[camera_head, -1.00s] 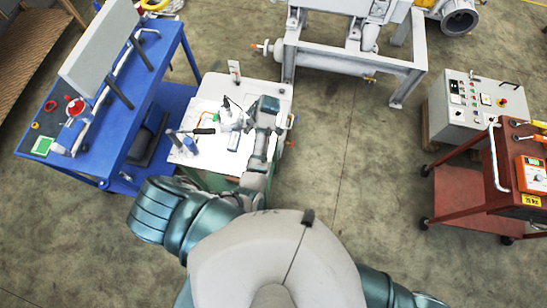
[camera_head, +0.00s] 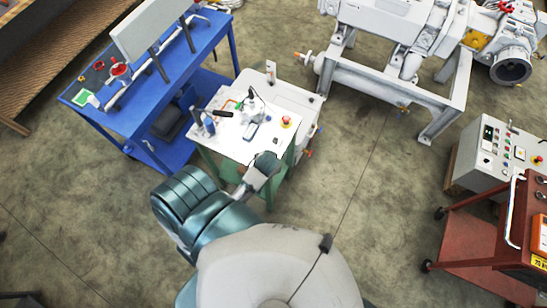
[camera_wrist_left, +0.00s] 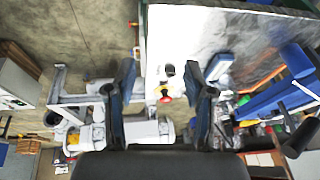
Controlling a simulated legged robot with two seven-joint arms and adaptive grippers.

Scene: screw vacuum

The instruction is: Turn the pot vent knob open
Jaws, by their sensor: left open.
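A white-topped work table (camera_head: 222,148) with a green frame stands ahead of me. On it is a small pot-like silver device (camera_head: 251,108) with a dark upright part. I cannot make out the vent knob at this size. My left gripper (camera_head: 266,160) is at the table's near edge, apart from the device. In the left wrist view, the two fingers of my left gripper (camera_wrist_left: 165,88) are spread with nothing held. A red and yellow button (camera_head: 286,121) sits at the table's right corner; it shows between the fingers in the wrist view (camera_wrist_left: 165,97). My right gripper is not in view.
A blue bench (camera_head: 125,118) with a panel stands left of the table. A grey machine frame (camera_head: 375,75) stands behind on the right. A grey control box (camera_head: 492,160) and a red cart (camera_head: 480,240) are on the right. Open floor (camera_head: 370,200) lies between.

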